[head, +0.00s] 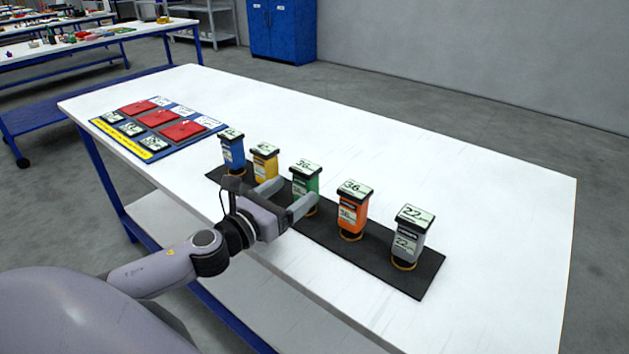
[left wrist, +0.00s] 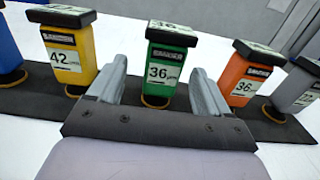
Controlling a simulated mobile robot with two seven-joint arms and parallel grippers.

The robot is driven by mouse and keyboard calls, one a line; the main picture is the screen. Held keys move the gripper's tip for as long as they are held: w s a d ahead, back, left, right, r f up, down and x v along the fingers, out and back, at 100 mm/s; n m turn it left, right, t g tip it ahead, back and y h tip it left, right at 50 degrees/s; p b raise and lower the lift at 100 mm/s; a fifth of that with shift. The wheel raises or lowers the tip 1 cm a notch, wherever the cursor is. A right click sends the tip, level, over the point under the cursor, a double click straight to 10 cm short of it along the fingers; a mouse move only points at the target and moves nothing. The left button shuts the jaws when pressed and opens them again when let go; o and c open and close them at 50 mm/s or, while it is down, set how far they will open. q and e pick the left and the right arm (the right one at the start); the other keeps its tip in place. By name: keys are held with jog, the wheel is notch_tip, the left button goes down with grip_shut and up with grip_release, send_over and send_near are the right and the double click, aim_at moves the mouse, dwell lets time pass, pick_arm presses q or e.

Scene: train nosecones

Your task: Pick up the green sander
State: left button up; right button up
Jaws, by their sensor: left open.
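The green sander (head: 305,180) stands upright on a black mat (head: 385,265), in the middle of a row of sanders. In the left wrist view the green sander (left wrist: 168,72) shows a "36" label and stands between and just beyond the fingertips. My left gripper (head: 288,194) is open, its two fingers pointing at the green sander from the near side. In the left wrist view the left gripper (left wrist: 163,85) has a finger on either side of the sander's lower body, with nothing gripped. My right gripper is in neither view.
A yellow sander (head: 265,160) and a blue sander (head: 232,152) stand to the left. An orange sander (head: 352,215) and a grey sander (head: 410,240) stand to the right. A blue board (head: 185,112) with red pads lies at the table's far left. The white table (head: 480,200) is clear behind the row.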

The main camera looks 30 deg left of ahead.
aim_at(312, 180)
pick_arm(q)
jog(key=shift+w+d, duration=0.1)
jog(key=shift+w, duration=0.6)
jog(key=shift+w+d+p, duration=0.25)
jog(key=shift+w+p, duration=0.05)
jog(key=shift+w, duration=1)
jog(key=shift+w+d+p, duration=0.2)
jog(key=shift+w+p, duration=0.05)
jog(key=shift+w, duration=1)
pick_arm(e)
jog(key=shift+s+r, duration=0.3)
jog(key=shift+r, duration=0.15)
pick_arm(q)
jog(key=c, duration=1.3)
